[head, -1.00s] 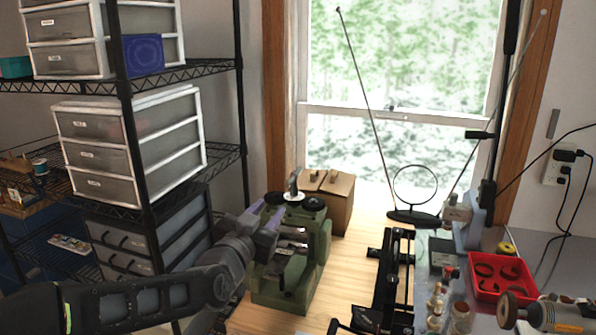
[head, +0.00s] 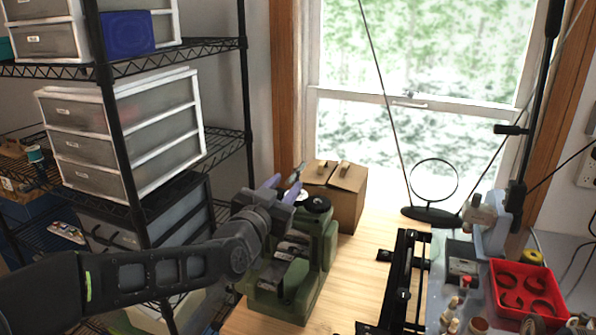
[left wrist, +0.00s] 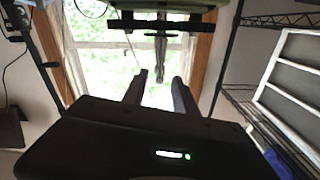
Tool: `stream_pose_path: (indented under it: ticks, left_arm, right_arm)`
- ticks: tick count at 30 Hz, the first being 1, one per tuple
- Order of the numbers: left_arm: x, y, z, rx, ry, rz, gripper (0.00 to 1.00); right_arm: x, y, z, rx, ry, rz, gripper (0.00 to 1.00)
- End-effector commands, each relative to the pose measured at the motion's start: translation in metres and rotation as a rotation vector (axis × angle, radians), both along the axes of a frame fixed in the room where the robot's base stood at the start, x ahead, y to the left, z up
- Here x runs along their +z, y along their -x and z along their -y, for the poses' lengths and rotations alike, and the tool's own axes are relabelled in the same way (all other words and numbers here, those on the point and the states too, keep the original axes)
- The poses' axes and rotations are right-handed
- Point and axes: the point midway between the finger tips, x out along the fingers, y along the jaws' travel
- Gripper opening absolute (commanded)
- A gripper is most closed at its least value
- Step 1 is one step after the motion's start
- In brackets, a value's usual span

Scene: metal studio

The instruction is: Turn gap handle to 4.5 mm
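The green machine (head: 284,280) stands on the wooden bench in the head view, with black round knobs (head: 318,204) on top. The gap handle is mostly hidden behind my fingers there. In the left wrist view a slim grey handle (left wrist: 160,50) hangs from the machine's edge at the top, as that picture looks upside down. My left gripper (head: 281,180) is at the top of the machine with purple fingers spread. In the left wrist view its dark fingers (left wrist: 158,82) stand apart, and the handle's end lies between their tips, with no clear contact. My right gripper is not in view.
A cardboard box (head: 348,195) stands right behind the machine. A wire shelf with drawer units (head: 130,130) is close on the left. A black rail device (head: 403,280), a ring stand (head: 433,215) and a red tray (head: 497,300) are on the right. Bare bench lies between machine and rail.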

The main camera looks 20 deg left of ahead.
Motion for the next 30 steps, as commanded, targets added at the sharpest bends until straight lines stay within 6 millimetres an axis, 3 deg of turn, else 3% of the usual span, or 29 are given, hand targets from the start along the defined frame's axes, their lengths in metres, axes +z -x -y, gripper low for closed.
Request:
stream_pose_path:
  ticks: [5,18,30]
  left_arm:
    - [0.0,-0.013,0.0,-0.001,-0.002,-0.001,0.34]
    - [0.001,-0.069,-0.004,0.001,-0.005,-0.001,0.34]
    - [0.0,-0.077,-0.005,0.0,-0.001,0.001,0.34]
  right_arm:
    - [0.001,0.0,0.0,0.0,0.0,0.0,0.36]
    - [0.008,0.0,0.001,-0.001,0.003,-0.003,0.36]
    - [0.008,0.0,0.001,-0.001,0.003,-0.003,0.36]
